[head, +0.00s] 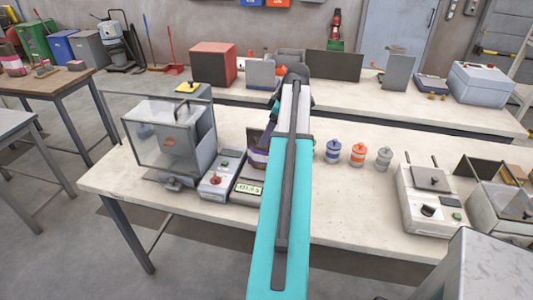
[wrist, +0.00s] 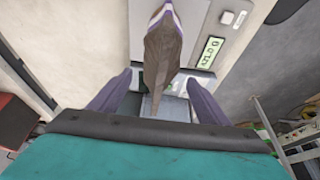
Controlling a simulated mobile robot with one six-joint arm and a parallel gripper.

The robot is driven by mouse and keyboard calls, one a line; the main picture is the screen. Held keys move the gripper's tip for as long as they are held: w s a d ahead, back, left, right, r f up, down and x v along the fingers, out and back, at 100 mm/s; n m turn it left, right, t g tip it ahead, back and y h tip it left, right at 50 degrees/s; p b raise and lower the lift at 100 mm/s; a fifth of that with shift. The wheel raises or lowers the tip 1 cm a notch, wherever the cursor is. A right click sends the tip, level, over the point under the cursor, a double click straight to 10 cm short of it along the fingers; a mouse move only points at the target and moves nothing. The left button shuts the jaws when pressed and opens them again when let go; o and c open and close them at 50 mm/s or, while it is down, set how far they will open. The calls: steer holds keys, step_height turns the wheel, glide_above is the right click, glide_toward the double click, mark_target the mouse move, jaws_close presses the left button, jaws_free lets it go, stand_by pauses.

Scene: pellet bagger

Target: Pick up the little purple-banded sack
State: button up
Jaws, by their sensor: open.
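The little purple-banded sack (head: 257,157) stands on a scale (head: 248,190) with a lit display, just left of my arm in the head view. In the wrist view the sack (wrist: 162,50) is dark grey-brown, with a purple and white band at its top edge and a narrow tip pointing down the picture. My gripper (wrist: 160,78) is open, with one purple-grey finger on each side of the sack's narrow end and visible gaps between. The scale's display (wrist: 211,51) shows right of the sack in the wrist view.
A grey control box (head: 221,175) and a clear-fronted machine (head: 170,140) stand left of the scale. Several small banded jars (head: 358,154) stand right of my arm. A white device (head: 430,198) is farther right. The bench top (head: 345,205) is bare in front of the jars.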

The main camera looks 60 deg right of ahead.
steer(key=shift+p+x, duration=1.05)
steer(key=shift+x, duration=1.25)
steer(key=c, duration=1.7)
steer(key=shift+c, duration=0.2)
steer(key=shift+w+r, duration=0.1)
steer(key=shift+r, duration=0.05)
steer(key=shift+r+b, duration=0.95)
steer(key=shift+r, duration=0.55)
steer(key=s+a+r+b, duration=0.1)
steer(key=s+a+b, duration=0.1)
steer(key=s, duration=0.5)
steer(key=s+a+b, duration=0.2)
steer(key=s+a, duration=0.2)
steer(key=s, duration=0.3)
steer(key=shift+s+r+b, duration=0.4)
steer(key=shift+a, duration=0.15)
